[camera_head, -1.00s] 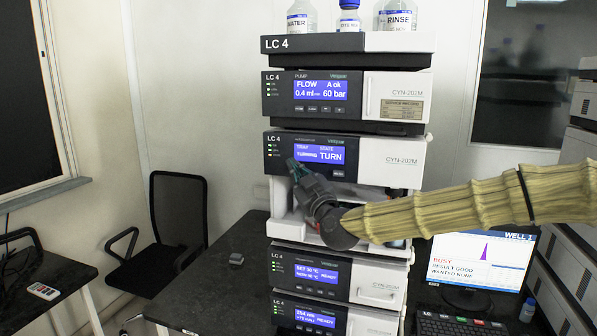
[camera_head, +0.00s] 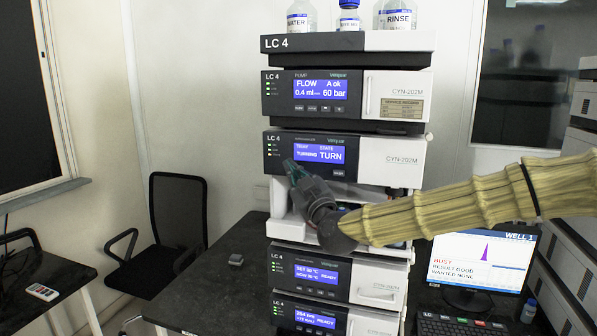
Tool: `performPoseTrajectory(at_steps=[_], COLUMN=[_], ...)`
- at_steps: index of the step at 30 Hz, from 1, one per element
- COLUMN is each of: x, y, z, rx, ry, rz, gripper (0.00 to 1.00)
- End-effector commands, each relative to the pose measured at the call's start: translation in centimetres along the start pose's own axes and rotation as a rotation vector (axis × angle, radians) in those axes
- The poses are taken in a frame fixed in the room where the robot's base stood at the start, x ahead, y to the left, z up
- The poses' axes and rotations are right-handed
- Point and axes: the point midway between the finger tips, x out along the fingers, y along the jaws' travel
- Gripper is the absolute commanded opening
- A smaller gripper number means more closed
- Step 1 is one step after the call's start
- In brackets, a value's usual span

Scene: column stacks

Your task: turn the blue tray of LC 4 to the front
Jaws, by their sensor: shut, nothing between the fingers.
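The LC 4 column stack (camera_head: 348,42) stands on the dark bench. Its autosampler module (camera_head: 388,148) has a blue screen (camera_head: 319,153) reading "TRAY TURNING" and "STATE TURN". Below that front is an open bay (camera_head: 280,222) with pale walls. My gripper (camera_head: 290,166) is shut and empty, its tips at the lower left of the autosampler's front, just below and left of the screen. I cannot tell whether they touch it. My gripper and arm cover much of the bay. I cannot make out the blue tray there.
Water and rinse bottles (camera_head: 397,14) stand on top of the stack. A monitor (camera_head: 479,262) showing "BUSY" and a keyboard (camera_head: 460,325) are at the right. Another stack (camera_head: 570,240) stands at the far right. A black chair (camera_head: 178,212) is at the left.

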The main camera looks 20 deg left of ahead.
Motion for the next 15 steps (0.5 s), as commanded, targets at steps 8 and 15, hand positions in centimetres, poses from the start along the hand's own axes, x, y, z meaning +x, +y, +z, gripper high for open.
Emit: performPoseTrajectory(at_steps=[8, 15], x=[-1.5, -2.7], y=[-1.1, -2.0], z=[-1.0, -1.9], rx=[-0.001, 0.000], ry=[0.001, 0.000], rz=[-0.001, 0.000], gripper=[0.00, 0.00])
